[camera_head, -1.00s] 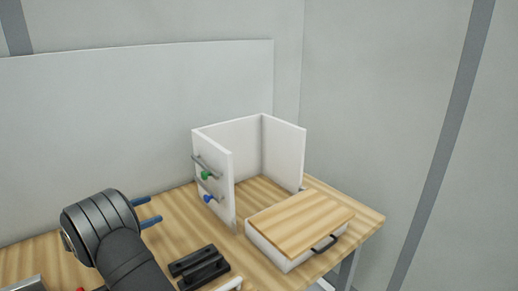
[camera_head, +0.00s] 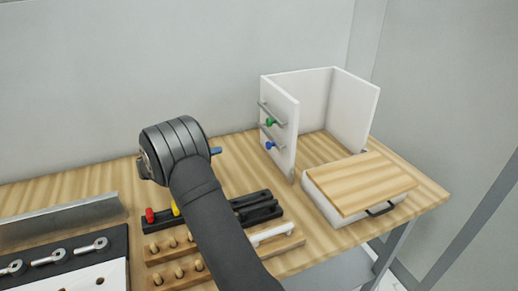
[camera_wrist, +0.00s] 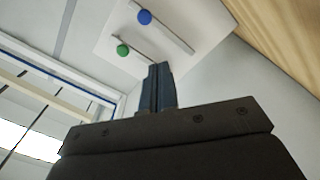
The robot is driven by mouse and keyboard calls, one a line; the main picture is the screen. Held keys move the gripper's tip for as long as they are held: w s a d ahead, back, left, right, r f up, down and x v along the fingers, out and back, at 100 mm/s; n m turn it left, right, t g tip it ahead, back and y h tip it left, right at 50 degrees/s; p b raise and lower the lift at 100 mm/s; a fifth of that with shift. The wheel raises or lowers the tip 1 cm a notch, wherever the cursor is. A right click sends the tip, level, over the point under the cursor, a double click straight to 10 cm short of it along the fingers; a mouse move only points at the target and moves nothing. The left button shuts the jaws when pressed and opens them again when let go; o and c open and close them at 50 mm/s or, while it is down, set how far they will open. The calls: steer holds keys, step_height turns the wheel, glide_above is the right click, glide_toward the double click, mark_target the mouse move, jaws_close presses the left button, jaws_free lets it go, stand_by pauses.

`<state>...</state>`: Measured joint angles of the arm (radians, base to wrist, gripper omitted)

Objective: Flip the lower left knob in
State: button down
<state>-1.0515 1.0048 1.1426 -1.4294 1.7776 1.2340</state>
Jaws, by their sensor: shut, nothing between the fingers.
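A white panel (camera_head: 285,140) carries a green knob (camera_head: 270,122) above a blue knob (camera_head: 270,145), with thin grey bars near them. The blue knob is the lower one. My gripper (camera_head: 218,151) is to the left of the panel, apart from both knobs, with blue fingers pointing toward it. In the wrist view the fingers of my gripper (camera_wrist: 159,68) are together with nothing between them. That view shows the green knob (camera_wrist: 122,50) just left of the fingertips and the blue knob (camera_wrist: 144,17) farther off, beside a grey bar (camera_wrist: 163,26).
A white box with a wooden lid (camera_head: 360,182) stands right of the panel. Black holders (camera_head: 256,207), a wooden peg rack (camera_head: 165,247) and a black tray with metal tools (camera_head: 60,262) lie in front. The table behind my gripper is mostly clear.

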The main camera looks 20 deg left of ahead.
mark_target(267, 146)
steer(key=s+d+n, duration=0.1)
steer(key=n, duration=0.7)
steer(key=s+d+n, duration=0.1)
steer(key=n, duration=0.8)
steer(key=s+d+n, duration=0.1)
steer(key=n, duration=0.7)
steer(key=shift+s+d+n+y, duration=0.1)
steer(key=shift+d+n+y, duration=0.2)
steer(key=shift+d+n, duration=0.1)
steer(key=x, duration=1.4)
steer(key=shift+a+r, duration=0.1)
steer(key=shift+r, duration=0.05)
steer(key=shift+x, duration=1.25)
